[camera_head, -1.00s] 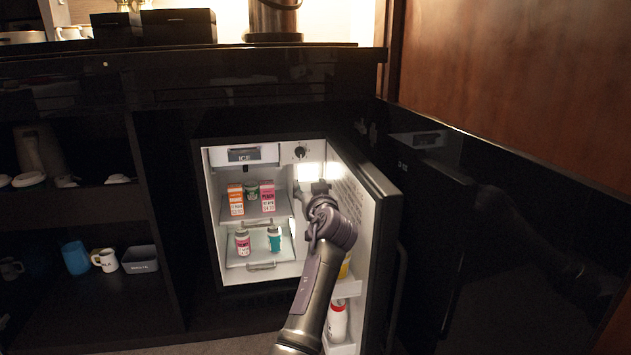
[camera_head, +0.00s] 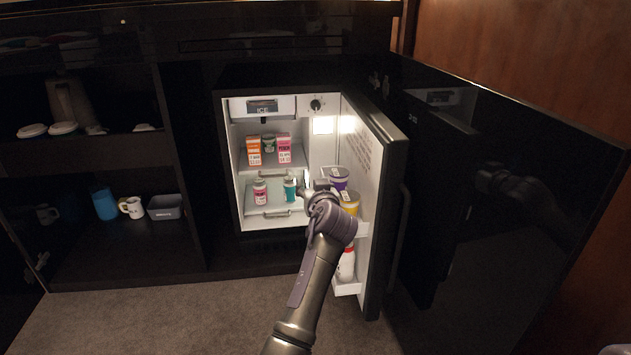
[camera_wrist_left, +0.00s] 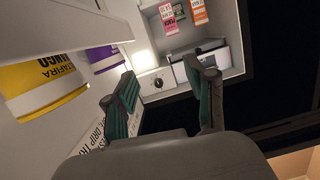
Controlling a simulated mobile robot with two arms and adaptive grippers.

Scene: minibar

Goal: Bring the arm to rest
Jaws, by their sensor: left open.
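My left arm reaches up from the bottom of the head view, and its gripper (camera_head: 313,187) is in front of the open mini fridge (camera_head: 226,165), between the lower shelf and the door. In the left wrist view the two fingers of the left gripper (camera_wrist_left: 162,68) are spread apart with nothing between them. In the head view the fingertips are small and partly hidden by my wrist. My right gripper is not in view.
The fridge door (camera_head: 385,160) stands open on the right, close to my arm, with a purple tub (camera_head: 338,175) and a yellow tub (camera_head: 349,200) in it. Open carpet (camera_head: 180,310) lies below.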

